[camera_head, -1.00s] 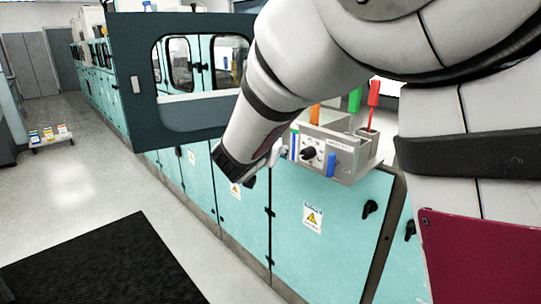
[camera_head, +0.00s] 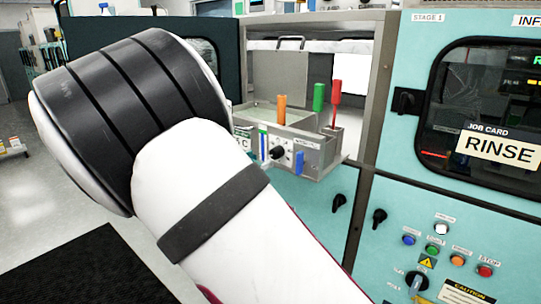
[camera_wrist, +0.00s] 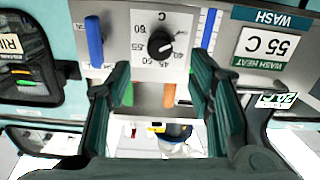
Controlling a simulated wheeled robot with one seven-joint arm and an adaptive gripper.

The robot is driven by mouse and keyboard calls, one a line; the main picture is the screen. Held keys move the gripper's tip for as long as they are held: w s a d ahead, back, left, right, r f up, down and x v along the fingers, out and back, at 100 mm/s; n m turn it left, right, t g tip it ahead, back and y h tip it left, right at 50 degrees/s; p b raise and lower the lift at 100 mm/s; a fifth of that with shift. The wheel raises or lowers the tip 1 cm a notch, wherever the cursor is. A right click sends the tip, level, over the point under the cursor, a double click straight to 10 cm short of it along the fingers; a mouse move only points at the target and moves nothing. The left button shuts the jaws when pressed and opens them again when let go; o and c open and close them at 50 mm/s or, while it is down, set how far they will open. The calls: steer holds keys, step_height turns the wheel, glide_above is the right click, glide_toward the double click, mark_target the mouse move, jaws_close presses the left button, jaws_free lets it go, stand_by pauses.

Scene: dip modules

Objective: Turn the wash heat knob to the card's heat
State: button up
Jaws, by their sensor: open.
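The wash heat knob (camera_wrist: 160,45) is black and round, on a white dial plate with numbers and a C, upside down in the wrist view. It also shows on the module's front in the head view (camera_head: 278,153). Its exact pointer setting is too small to read surely. In the head view my arm hides the gripper.
A blue slider (camera_wrist: 94,42) stands beside the dial. Orange (camera_head: 281,108), green (camera_head: 319,96) and red (camera_head: 336,101) handles rise from the module. A RINSE job card (camera_head: 498,149) hangs on the right cabinet, above several buttons. A dark open door stands left.

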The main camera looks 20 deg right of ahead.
mark_target(273, 154)
steer(key=x, duration=0.7)
jaws_close()
